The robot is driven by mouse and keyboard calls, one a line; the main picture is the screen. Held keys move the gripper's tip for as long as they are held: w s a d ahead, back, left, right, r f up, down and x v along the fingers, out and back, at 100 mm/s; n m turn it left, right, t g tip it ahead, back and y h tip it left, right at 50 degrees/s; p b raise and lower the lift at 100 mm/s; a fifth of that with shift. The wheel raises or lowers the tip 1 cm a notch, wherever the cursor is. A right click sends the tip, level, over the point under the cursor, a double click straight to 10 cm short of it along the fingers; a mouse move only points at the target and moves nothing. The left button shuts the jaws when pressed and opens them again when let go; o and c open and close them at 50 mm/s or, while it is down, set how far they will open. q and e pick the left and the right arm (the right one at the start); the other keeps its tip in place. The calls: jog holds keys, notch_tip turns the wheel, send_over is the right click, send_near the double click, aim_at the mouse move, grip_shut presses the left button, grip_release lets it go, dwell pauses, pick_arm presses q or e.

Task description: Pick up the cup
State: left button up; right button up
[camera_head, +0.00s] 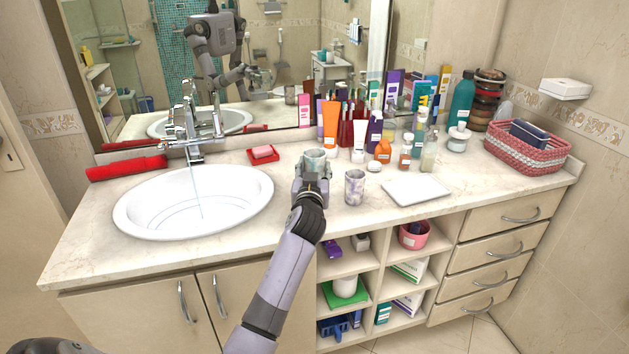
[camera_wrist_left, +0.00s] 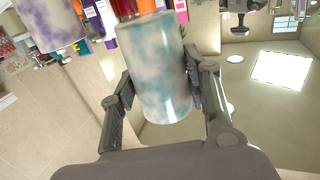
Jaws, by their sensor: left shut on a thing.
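A white and teal marbled cup (camera_head: 314,158) is held between the fingers of my left gripper (camera_head: 312,176), over the counter right of the sink. It fills the middle of the left wrist view (camera_wrist_left: 163,65), with one finger pressed on each side. The gripper hides its lower part in the head view, so I cannot tell whether it touches the counter. A second cup (camera_head: 354,188), white and purple marbled, stands just right of the gripper and also shows at the upper left of the left wrist view (camera_wrist_left: 52,25). My right gripper is not in view.
A white tray (camera_head: 416,190) lies right of the purple cup. Several bottles and tubes crowd the counter behind, including an orange tube (camera_head: 330,124). A red soap dish (camera_head: 263,156) and the sink (camera_head: 194,202) are left. A woven basket (camera_head: 527,153) stands far right.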

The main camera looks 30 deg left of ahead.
pick_arm(q)
notch_tip(320, 180, up, 11)
jog(key=shift+r, duration=0.15)
dwell(0.6)
dwell(0.9)
